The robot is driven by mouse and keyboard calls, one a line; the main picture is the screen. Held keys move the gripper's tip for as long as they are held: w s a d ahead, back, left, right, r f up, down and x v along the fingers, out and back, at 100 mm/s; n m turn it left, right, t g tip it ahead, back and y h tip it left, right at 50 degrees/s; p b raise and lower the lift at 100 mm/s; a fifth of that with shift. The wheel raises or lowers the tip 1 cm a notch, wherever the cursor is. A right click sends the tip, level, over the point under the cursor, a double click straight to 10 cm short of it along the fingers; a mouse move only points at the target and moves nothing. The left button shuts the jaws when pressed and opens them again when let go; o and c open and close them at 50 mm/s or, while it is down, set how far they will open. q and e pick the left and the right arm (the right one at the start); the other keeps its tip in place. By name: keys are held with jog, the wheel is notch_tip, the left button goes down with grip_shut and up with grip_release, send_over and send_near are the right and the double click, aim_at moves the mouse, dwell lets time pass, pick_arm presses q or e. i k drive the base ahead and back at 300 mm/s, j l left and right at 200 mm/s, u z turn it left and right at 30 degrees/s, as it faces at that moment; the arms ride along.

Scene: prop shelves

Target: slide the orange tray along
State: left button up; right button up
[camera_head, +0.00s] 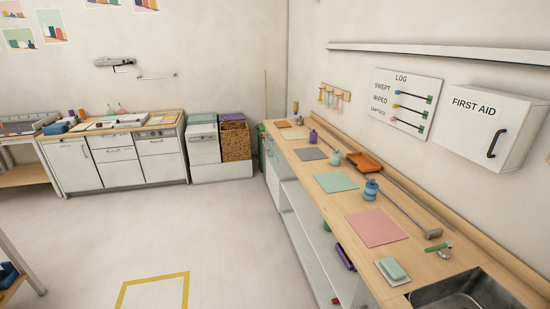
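The orange tray (364,162) lies on the long wooden counter (405,248) along the right wall, toward the far half and close to the wall. It looks shallow, with raised rims. A long grey rod with a flat head (432,234) lies along the back of the counter, its far end running close to the tray; I cannot tell whether they touch. Neither of my grippers is in view.
Pink (376,228), green (335,182) and grey (311,154) mats lie along the counter. A blue bottle (371,190), a green bottle (336,157) and a purple bottle (313,136) stand among them. A sink (470,291) is at the near end. The floor (215,235) is open.

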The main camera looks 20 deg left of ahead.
aim_at(363, 163)
jog(key=u, duration=0.15)
jog(key=i+j+z, duration=0.1)
jog(key=z, duration=0.3)
jog(key=i+j+z, duration=0.1)
jog(key=z, duration=0.3)
jog(key=j+z, duration=0.25)
jog(key=z, duration=0.15)
jog(key=i+j+z, duration=0.1)
jog(key=j+z, duration=0.15)
jog(key=z, duration=0.15)
